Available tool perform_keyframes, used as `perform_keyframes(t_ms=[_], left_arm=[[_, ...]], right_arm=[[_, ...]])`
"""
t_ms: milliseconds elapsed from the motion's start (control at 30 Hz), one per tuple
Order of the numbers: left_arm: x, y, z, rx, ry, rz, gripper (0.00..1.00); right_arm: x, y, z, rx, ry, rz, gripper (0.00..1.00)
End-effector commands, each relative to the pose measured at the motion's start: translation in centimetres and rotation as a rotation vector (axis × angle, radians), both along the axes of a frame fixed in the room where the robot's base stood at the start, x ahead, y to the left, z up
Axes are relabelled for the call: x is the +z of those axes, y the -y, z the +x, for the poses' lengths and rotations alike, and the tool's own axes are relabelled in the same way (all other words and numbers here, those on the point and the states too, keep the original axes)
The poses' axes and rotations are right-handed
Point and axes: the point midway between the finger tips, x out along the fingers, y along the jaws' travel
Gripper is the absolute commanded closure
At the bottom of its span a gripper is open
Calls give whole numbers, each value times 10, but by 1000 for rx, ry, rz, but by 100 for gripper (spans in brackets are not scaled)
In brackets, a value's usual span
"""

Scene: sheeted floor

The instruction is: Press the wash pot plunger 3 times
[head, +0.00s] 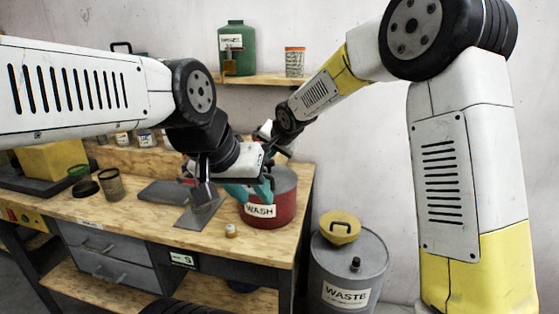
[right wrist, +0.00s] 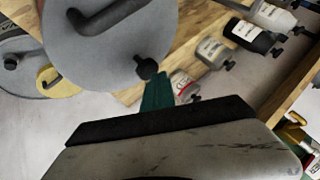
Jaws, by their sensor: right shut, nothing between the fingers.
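The red wash pot (head: 284,208), labelled WASH, stands upright near the bench's right end. My left gripper covers most of its top in the head view. In the right wrist view its grey lid (right wrist: 110,40) shows, with a dark curved handle and a black plunger knob (right wrist: 146,68). My right gripper (right wrist: 158,92) is shut and empty, its teal fingertips just below the knob in that picture; contact cannot be told. In the head view it is mostly hidden behind my left arm. My left gripper (head: 254,190) has its teal fingers before the pot; their gap is unclear.
A grey waste drum (head: 350,265) with a yellow funnel (head: 340,227) stands on the floor right of the bench. A small bottle (head: 230,230) is near the bench's front edge. Several bottles stand along the back. A shelf (head: 262,79) holds a green can (head: 236,45).

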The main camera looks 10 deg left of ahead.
Motion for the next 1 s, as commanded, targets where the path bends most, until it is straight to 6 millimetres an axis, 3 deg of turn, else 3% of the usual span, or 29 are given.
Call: perform_keyframes(t_ms=[1000], left_arm=[[0,0,0,0,0,0,64]], right_arm=[[-14,0,-1,0,-4,-2,100]])
